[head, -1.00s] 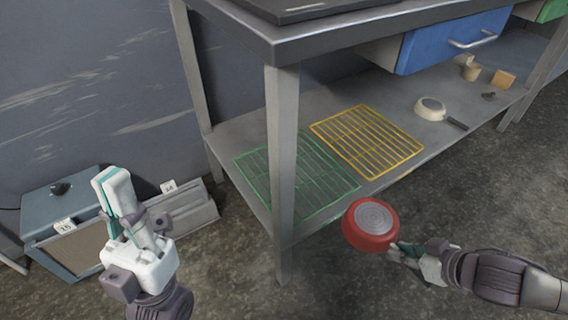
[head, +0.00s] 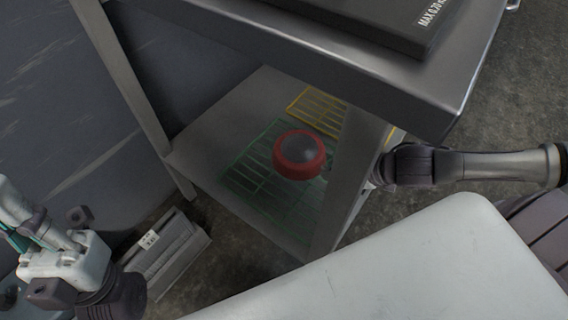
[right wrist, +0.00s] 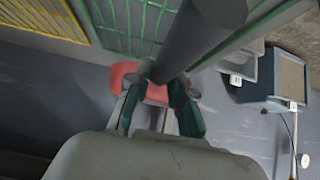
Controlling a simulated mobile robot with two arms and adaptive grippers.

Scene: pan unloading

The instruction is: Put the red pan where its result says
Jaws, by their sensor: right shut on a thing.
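The red pan (head: 299,157) is bottom up in the head view, its grey base showing. It is over the green rack (head: 247,187) on the lower shelf; I cannot tell whether it touches. My right gripper (right wrist: 160,92) is shut on the pan's dark handle (right wrist: 200,38), and part of the red pan (right wrist: 128,74) shows beyond the fingers in the right wrist view. In the head view the table leg hides most of this gripper. The yellow rack (head: 318,106) lies behind the green one, partly hidden. My left gripper (head: 22,222) is at the left edge, its fingers partly cut off.
The front table leg (head: 345,185) stands between my right arm and the pan. The metal tabletop (head: 300,50) overhangs the shelf, with a dark flat plate (head: 400,22) on it. A grey box with a label (head: 168,255) stands on the floor at left.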

